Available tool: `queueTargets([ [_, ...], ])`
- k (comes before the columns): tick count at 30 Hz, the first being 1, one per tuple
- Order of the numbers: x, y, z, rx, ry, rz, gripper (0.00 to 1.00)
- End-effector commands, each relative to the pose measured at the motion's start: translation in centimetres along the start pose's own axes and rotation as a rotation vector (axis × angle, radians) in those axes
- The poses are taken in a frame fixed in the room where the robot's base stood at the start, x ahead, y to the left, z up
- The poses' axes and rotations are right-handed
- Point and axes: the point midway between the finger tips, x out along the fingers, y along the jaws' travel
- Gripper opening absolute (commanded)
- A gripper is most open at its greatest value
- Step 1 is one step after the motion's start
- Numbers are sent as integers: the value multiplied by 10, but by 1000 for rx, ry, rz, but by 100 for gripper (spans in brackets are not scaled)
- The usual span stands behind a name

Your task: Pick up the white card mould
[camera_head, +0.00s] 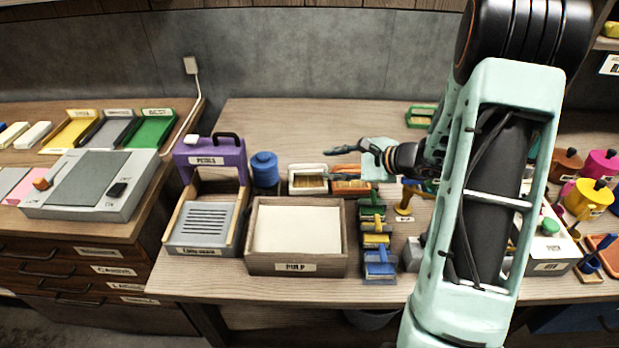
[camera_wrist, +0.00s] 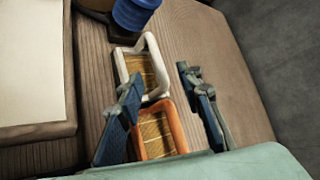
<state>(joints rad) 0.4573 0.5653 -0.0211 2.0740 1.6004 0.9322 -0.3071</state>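The white card mould (camera_head: 308,181), a white frame around a tan mesh, is on the table just right of the blue pot. In the wrist view, the white mould (camera_wrist: 144,70) lies beyond the orange mould (camera_wrist: 155,132). My gripper (camera_head: 347,158) is above the table, up and to the right of the white mould in the head view. In the wrist view my gripper (camera_wrist: 158,82) has its two fingers spread wide with nothing between them. The left finger covers a little of the white and orange frames' left side.
The orange mould (camera_head: 350,187) stands directly beside the white one. The blue pot (camera_head: 265,169) is close on its other side. The wooden pulp tray (camera_head: 297,268) is in front. Several small coloured items line up to the right of the tray.

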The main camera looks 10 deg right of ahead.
Motion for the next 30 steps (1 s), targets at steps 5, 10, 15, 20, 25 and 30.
queueTargets([
  [5,30,1,2,-3,-3,3,33],
  [10,42,1,2,-4,-2,3,33],
  [15,63,4,4,-4,-4,6,33],
  [20,85,5,4,-4,-3,4,33],
  [25,94,4,4,-6,-2,4,33],
  [30,93,4,4,-6,-2,3,33],
])
